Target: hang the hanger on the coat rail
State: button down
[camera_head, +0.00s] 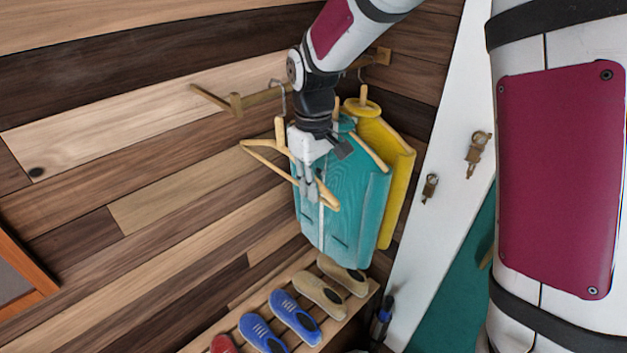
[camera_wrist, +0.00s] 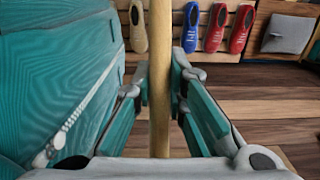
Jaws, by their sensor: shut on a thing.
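The light wooden hanger (camera_head: 263,159) is in my gripper (camera_head: 313,192), which is shut on its bar near the right end. In the wrist view the bar (camera_wrist: 160,85) runs upright between the two fingers (camera_wrist: 159,90). The hanger's grey hook stands above its wooden neck and overlaps the coat rail (camera_head: 258,98) in the head view; I cannot tell whether it rests on the rail. The rail is a wooden bar on the plank wall, its middle partly hidden by my arm.
A teal garment (camera_head: 345,205) and a yellow garment (camera_head: 402,165) hang close to the right of my gripper. A slatted shoe rack (camera_head: 339,322) with several shoes stands below.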

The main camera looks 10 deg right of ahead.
jog(key=c, duration=1.5)
grip_release()
jog(key=shift+c, duration=0.2)
notch_tip(320, 180, up, 11)
jog(key=shift+s+r, duration=0.15)
jog(key=shift+r, duration=0.4)
jog(key=s+d+r+m+t, duration=0.1)
jog(key=s+d+m+t, duration=0.1)
jog(key=s, duration=0.9)
jog(key=s+d+r+m+t, duration=0.1)
jog(key=s+d+m+t, duration=0.2)
jog(key=s+d, duration=0.4)
jog(key=s+m, duration=0.1)
jog(key=s, duration=0.4)
jog(key=shift+r+m+t, duration=0.3)
jog(key=shift+m, duration=0.1)
